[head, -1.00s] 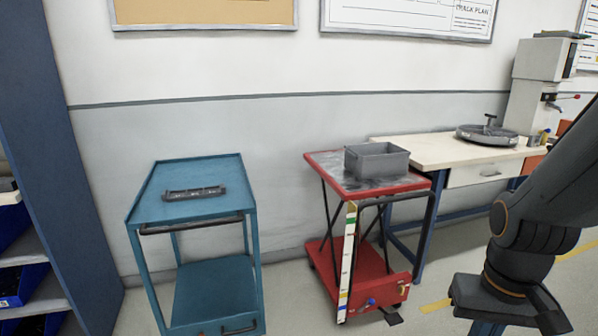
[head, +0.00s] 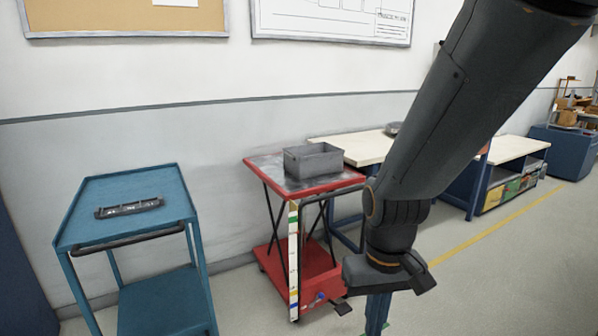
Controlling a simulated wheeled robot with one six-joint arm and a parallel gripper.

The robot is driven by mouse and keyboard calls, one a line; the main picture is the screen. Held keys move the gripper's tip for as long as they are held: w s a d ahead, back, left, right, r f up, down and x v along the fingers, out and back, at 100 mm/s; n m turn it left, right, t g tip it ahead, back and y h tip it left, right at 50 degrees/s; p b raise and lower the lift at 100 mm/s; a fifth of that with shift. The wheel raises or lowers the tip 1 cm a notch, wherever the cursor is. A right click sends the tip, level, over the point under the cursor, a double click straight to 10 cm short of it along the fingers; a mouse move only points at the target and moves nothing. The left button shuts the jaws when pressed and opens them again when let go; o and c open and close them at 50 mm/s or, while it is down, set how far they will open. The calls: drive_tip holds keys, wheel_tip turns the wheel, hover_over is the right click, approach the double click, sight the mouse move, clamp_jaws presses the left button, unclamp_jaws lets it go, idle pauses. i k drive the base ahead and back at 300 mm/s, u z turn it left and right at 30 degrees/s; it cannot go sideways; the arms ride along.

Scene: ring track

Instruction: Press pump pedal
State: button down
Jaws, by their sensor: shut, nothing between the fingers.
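The pump pedal (head: 342,308) is a small dark plate low at the front right corner of a red lift cart (head: 308,262), close to the floor. A grey bin (head: 313,160) stands on the cart's worn top. A white strip with coloured marks (head: 293,262) runs up the cart's front left. My gripper (head: 377,318) points down at the bottom of the view, just right of the pedal in the picture and apart from it. Its jaws are shut and empty. The lowest part of the gripper is close to the frame's lower edge.
A blue cart (head: 88,212) with a dark slotted part (head: 130,208) stands at left. A pale workbench (head: 355,145) stands behind the lift cart, partly hidden by my arm. Open floor (head: 500,270) with a yellow line lies at right.

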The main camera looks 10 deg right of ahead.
sight(343, 309)
drive_tip(key=u, duration=0.1)
drive_tip(key=i, duration=0.95)
drive_tip(key=z, duration=0.55)
